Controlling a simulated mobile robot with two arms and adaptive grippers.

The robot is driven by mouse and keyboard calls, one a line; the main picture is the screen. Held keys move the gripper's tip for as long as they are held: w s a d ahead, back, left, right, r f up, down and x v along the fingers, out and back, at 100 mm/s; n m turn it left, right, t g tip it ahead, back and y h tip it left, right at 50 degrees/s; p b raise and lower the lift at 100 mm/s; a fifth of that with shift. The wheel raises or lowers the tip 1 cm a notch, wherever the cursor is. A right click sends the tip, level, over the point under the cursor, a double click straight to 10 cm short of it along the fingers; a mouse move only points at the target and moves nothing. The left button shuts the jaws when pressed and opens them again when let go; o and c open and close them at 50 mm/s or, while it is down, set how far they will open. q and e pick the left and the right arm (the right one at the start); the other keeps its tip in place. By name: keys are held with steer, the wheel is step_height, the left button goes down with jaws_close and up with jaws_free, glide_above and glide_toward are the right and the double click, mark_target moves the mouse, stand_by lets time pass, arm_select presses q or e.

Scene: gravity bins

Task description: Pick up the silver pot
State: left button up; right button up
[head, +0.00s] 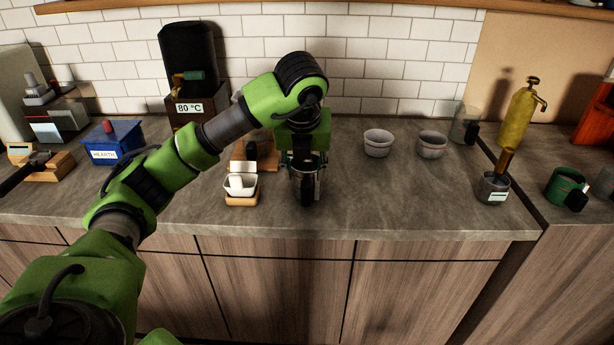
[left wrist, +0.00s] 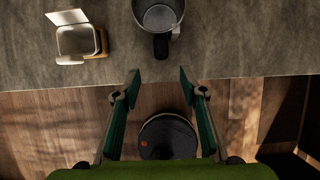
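The silver pot (left wrist: 158,14) is round and open-topped, with a black handle (left wrist: 162,46) pointing toward the counter's front edge. It stands on the grey counter and is cut off by the top of the left wrist view. In the head view its black handle (head: 307,193) shows, while my left arm and gripper hide much of the pot. My left gripper (left wrist: 160,84) is open and empty. In the wrist view its fingertips lie just short of the handle end, on either side of its line. My right gripper is not in view.
A white dish on a wooden base (head: 241,187) stands close left of the pot. Two pale bowls (head: 378,143) and a small grey container (head: 492,190) with a brown handle stand to the right. The counter (head: 385,195) right of the pot is clear near the front edge.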

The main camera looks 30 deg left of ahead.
mark_target(305, 189)
arm_select(q)
steer(key=p+x, duration=0.1)
steer(key=x, duration=0.6)
steer(key=shift+w+f, duration=0.1)
steer(key=shift+f, duration=0.3)
steer(key=shift+w+a+f+p, duration=0.1)
steer(key=shift+f+p, duration=0.15)
steer(key=shift+p, duration=0.05)
steer(key=p+x, duration=0.1)
steer(key=x, duration=0.2)
steer(key=shift+w+a+f, duration=0.1)
steer(key=shift+w+f, duration=0.15)
steer(key=shift+w+a+f, duration=0.1)
steer(key=shift+w+f, duration=0.1)
steer(key=shift+f, duration=0.25)
steer(key=shift+r, duration=0.1)
jaws_close()
